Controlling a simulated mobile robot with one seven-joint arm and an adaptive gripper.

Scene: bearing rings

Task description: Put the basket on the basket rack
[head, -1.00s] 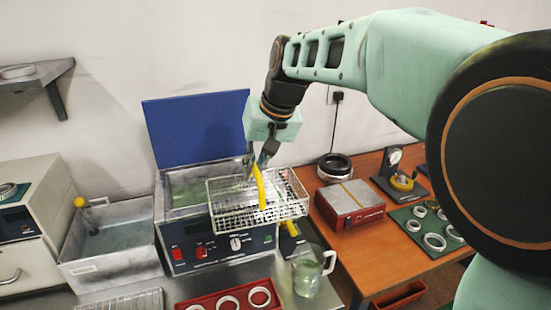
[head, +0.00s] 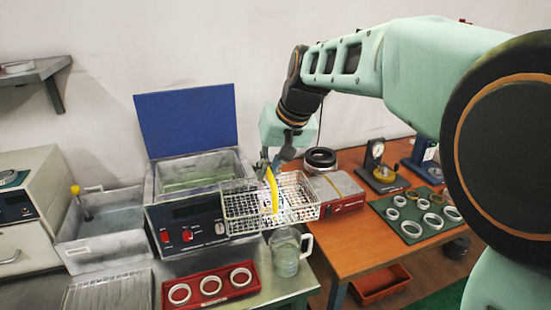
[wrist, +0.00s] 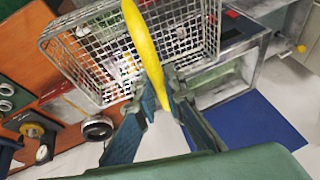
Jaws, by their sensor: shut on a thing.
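The wire basket (head: 240,207) with a yellow handle (head: 271,190) hangs in the air at the right front of the blue-lidded bath, partly over the edge of the wooden table. My gripper (head: 272,165) is shut on the yellow handle from above. In the wrist view my gripper (wrist: 158,82) has the handle between its fingers, and the basket (wrist: 85,65) looks empty and roughly level. A flat ribbed metal rack (head: 108,292), which looks like the basket rack, lies at the front left of the metal bench. Nothing stands on its visible part.
The open bath (head: 200,172) holds liquid. A grey tank (head: 105,235) is left of it. A glass jug (head: 286,255) stands below the basket. A red tray (head: 210,287) with rings lies beside the rack. A red-fronted box (head: 335,192) is right of the basket.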

